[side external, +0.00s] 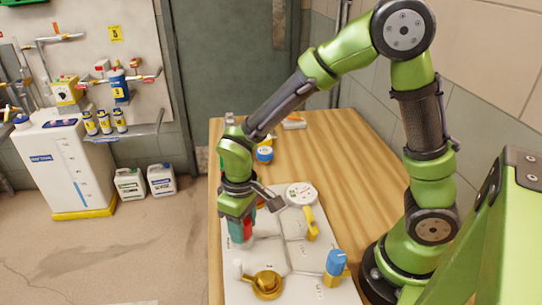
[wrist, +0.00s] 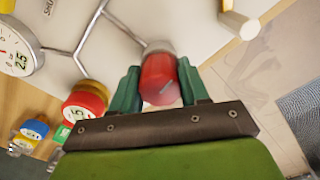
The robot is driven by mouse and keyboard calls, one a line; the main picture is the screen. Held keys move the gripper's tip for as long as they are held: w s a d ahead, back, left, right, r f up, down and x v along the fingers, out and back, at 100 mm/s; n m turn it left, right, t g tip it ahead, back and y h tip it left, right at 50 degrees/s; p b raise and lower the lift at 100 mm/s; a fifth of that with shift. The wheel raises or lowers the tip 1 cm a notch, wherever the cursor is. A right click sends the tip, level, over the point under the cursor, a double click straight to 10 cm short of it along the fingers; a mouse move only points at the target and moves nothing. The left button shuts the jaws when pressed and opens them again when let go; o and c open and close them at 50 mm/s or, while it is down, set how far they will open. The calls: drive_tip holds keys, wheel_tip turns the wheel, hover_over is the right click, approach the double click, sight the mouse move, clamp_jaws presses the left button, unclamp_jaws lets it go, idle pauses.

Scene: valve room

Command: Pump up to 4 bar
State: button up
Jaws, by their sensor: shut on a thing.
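My gripper (side external: 241,236) points down at the left part of a pale panel (side external: 292,246) on the wooden table. In the wrist view, its two green fingers (wrist: 160,88) stand on either side of a red knob (wrist: 156,70) with a grey base and are shut on it. The red knob (side external: 247,227) is partly hidden by the fingers in the side view. A round white gauge (side external: 301,193) stands at the panel's back. The wrist view shows part of its dial (wrist: 14,55), with the figure 2.5 printed on it; I cannot read the needle.
On the panel are a yellow lever (side external: 310,223), a brass wheel (side external: 267,284) and a blue-topped valve (side external: 337,263). A red and yellow knob (wrist: 83,106) lies left of the fingers in the wrist view. Bare table (side external: 345,150) is free behind and right.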

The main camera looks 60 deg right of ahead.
drive_tip(key=m, duration=0.3)
drive_tip(key=shift+m, duration=2.3)
drive_tip(key=o, duration=1.1)
drive_tip(key=shift+c, duration=0.2)
wheel_tip(320, 180, up, 17)
drive_tip(key=shift+w, duration=0.1)
